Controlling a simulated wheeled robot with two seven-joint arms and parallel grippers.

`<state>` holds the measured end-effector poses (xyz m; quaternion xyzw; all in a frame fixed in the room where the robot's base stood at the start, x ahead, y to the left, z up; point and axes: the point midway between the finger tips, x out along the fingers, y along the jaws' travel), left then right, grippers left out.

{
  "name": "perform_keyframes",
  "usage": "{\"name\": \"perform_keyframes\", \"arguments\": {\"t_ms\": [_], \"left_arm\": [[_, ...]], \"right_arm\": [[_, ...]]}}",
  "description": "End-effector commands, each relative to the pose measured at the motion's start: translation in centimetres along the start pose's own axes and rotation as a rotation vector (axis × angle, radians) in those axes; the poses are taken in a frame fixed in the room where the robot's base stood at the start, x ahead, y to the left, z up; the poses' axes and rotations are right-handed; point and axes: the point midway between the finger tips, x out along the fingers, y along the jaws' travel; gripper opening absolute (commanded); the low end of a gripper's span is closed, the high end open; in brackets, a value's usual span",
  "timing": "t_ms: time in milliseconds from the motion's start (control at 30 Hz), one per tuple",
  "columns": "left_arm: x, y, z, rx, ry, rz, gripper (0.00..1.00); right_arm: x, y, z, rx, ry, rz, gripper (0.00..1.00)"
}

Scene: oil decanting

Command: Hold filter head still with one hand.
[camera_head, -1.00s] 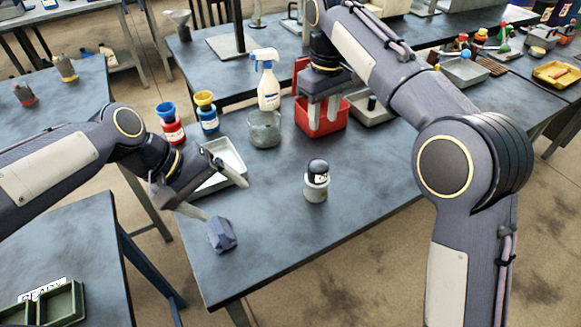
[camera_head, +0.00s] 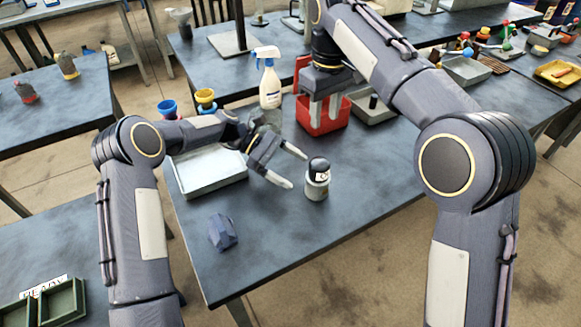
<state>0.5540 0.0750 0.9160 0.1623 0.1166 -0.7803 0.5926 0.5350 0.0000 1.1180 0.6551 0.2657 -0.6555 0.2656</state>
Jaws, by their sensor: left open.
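The filter head appears to be the small grey canister with a black, white-marked top (camera_head: 317,180), standing upright on the dark table. My left gripper (camera_head: 297,170) is open. Its two fingers point right towards the canister, with the tips just left of it. I cannot tell whether they touch it, but it does not look gripped.
A blue-grey faceted block (camera_head: 222,232) lies at the front left. A pale tray (camera_head: 205,178) lies behind it. The table right of the canister is clear.

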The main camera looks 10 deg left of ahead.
Motion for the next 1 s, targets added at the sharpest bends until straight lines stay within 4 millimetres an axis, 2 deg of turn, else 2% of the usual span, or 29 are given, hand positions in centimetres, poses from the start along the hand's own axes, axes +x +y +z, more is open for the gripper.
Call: {"name": "perform_keyframes", "arguments": {"t_ms": [167, 533, 700, 967, 1000], "left_arm": [[1.6, 0.2, -0.2, -0.015, -0.014, -0.004, 0.84], [6.9, 0.1, -0.2, -0.012, -0.011, -0.003, 0.84], [7.9, 0.2, -0.1, -0.011, -0.010, -0.002, 0.84], [8.0, 0.2, -0.1, -0.011, -0.010, -0.001, 0.84], [8.0, 0.2, -0.1, -0.011, -0.010, -0.001, 0.80]], "right_arm": [[0.0, 0.0, 0.0, 0.000, 0.000, 0.000, 0.36], [0.0, 0.0, 0.0, 0.000, 0.000, 0.000, 0.36], [0.0, 0.0, 0.0, 0.000, 0.000, 0.000, 0.36], [0.0, 0.0, 0.0, 0.000, 0.000, 0.000, 0.36], [0.0, 0.0, 0.0, 0.000, 0.000, 0.000, 0.36]]}}
